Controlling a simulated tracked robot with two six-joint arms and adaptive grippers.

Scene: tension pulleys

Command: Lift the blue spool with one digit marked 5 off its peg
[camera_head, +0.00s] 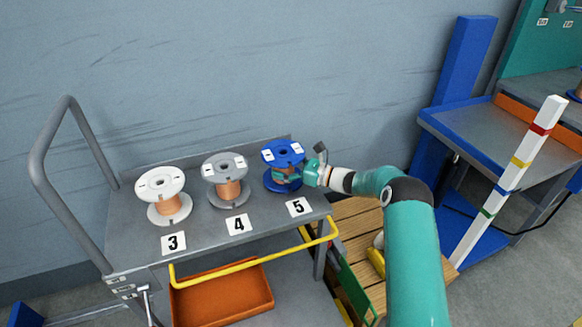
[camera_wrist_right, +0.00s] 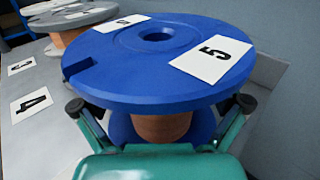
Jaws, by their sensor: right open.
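The blue spool (camera_head: 284,152) stands upright at the right end of the grey cart shelf, behind a card marked 5 (camera_head: 299,207). In the right wrist view, its blue top flange (camera_wrist_right: 130,65) carries a white label marked 5, and its copper-coloured core (camera_wrist_right: 161,128) shows below. My right gripper (camera_head: 285,174) reaches in from the right below the top flange. Its open fingers (camera_wrist_right: 160,106) lie on both sides of the core, apart from it as far as I can see. The peg is hidden inside the spool. My left gripper is not in view.
A grey spool (camera_head: 225,166) stands left of the blue one, behind card 4 (camera_head: 238,224). A white spool (camera_head: 160,182) stands further left, behind card 3 (camera_head: 173,243). A low back wall runs behind them. A yellow rail (camera_head: 225,267) runs along the cart front, above an orange tray (camera_head: 222,302).

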